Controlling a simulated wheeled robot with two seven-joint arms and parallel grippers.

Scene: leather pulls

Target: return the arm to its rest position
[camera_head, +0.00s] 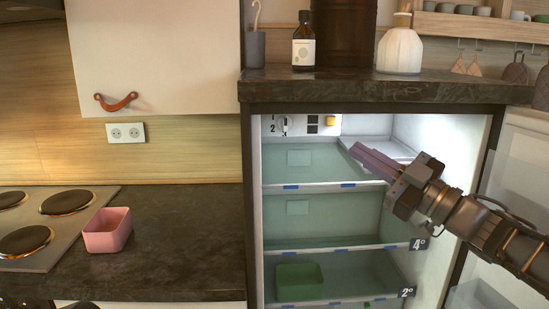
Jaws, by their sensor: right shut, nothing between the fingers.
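My right gripper (357,153) is in front of the open fridge (375,212), near its top shelf. Its arm comes in from the right edge. The fingers are shut with nothing between them and point up and left.
A green bin (299,282) sits on a lower fridge shelf. A pink container (108,230) stands on the dark counter (185,240) beside the hob (50,220). A brown bottle (303,42) and a white vase (399,50) stand on the ledge above. The open fridge door (515,180) is at right.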

